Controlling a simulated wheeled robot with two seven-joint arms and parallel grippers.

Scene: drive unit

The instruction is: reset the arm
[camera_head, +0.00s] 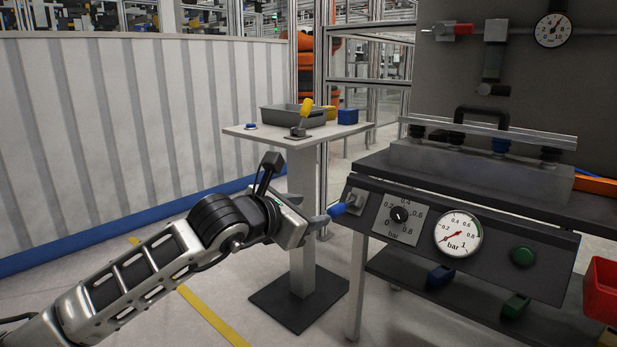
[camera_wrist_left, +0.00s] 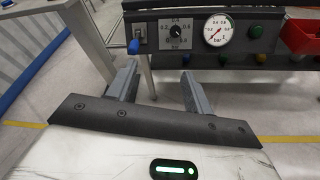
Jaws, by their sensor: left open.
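My left arm (camera_head: 150,275) reaches in from the lower left of the head view. Its gripper (camera_head: 318,222) is beside the left end of the control panel (camera_head: 475,275), near a blue-tipped lever (camera_head: 337,209). In the left wrist view the two fingers of the left gripper (camera_wrist_left: 160,82) stand wide apart with nothing between them. The blue lever (camera_wrist_left: 133,47) there is beyond the left finger and looks apart from it. My right gripper is in neither view.
The panel carries a black knob (camera_head: 400,214), a round gauge (camera_head: 458,233) and a green button (camera_head: 523,256). A pedestal table (camera_head: 350,131) holds a grey tray (camera_head: 290,117) and a yellow-handled lever (camera_head: 306,107). A red bin (camera_head: 603,290) is at right. Floor at lower left is clear.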

